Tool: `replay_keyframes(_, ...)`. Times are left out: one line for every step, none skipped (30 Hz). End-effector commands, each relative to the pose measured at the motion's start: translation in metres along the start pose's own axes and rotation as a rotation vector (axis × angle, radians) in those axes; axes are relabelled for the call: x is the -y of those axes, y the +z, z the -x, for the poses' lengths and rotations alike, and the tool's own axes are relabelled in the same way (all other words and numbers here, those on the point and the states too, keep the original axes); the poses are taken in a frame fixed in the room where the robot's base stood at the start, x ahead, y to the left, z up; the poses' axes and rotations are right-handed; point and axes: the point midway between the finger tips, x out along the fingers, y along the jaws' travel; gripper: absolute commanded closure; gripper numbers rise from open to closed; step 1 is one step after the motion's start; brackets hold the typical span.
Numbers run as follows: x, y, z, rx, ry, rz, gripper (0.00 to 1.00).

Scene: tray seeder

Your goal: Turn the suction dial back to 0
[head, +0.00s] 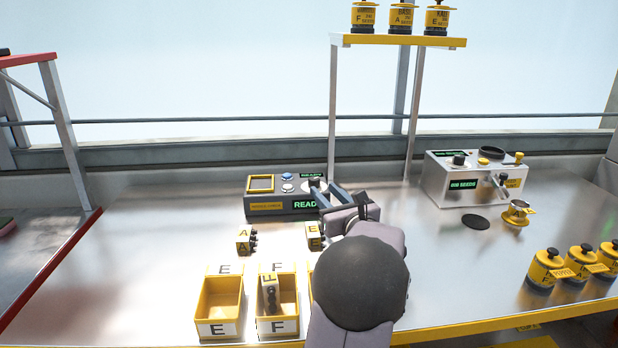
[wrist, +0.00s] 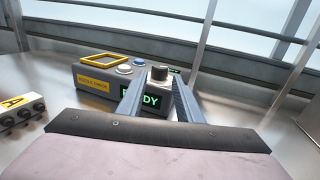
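A dark-topped dial (head: 315,181) stands on the right part of the grey control box (head: 262,207), which shows a green READY display. In the wrist view the dial (wrist: 159,74) appears between the tips of my two fingers, just beyond them. My gripper (head: 335,196) is open in front of the box. In the wrist view the gripper (wrist: 158,90) has a clear gap between its fingers. I cannot tell whether a finger touches the dial. The dial's scale and pointer cannot be read, and my fingers cover part of the display.
The box also bears a blue button (head: 287,176), a white button (head: 288,188) and a yellow-framed panel (head: 261,184). Labelled blocks (head: 244,240) and yellow bins (head: 219,302) lie nearer. A seed machine (head: 462,180) and yellow jars (head: 546,268) stand right. A shelf post (head: 333,120) rises behind.

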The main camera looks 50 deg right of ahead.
Motion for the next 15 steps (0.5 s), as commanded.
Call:
replay_keyframes(0.0, -0.001, -0.004, -0.002, 0.001, -0.001, 0.68)
replay_keyframes(0.0, -0.001, -0.007, -0.002, 0.001, -0.002, 0.68)
replay_keyframes(-0.001, 0.0, -0.011, -0.001, 0.002, -0.002, 0.68)
replay_keyframes(-0.001, 0.0, -0.015, 0.0, 0.003, -0.002, 0.68)
replay_keyframes(-0.001, 0.0, -0.019, -0.001, 0.003, -0.003, 0.68)
replay_keyframes(-0.001, 0.0, -0.025, -0.001, 0.002, -0.003, 0.68)
replay_keyframes(-0.001, 0.0, -0.029, -0.001, 0.002, -0.002, 0.68)
replay_keyframes(-0.001, 0.0, -0.035, -0.001, 0.003, -0.002, 0.68)
replay_keyframes(-0.002, 0.0, -0.042, -0.001, 0.004, -0.002, 0.68)
replay_keyframes(-0.002, 0.0, -0.047, -0.002, 0.002, -0.003, 0.68)
replay_keyframes(-0.001, 0.0, -0.052, -0.001, 0.002, -0.003, 0.68)
replay_keyframes(-0.001, 0.0, -0.059, -0.001, 0.003, -0.003, 0.68)
replay_keyframes(-0.001, 0.0, -0.064, -0.002, 0.003, -0.003, 0.68)
replay_keyframes(-0.001, 0.0, -0.069, -0.002, 0.002, -0.003, 0.68)
replay_keyframes(-0.001, 0.0, -0.075, -0.002, 0.003, -0.003, 0.68)
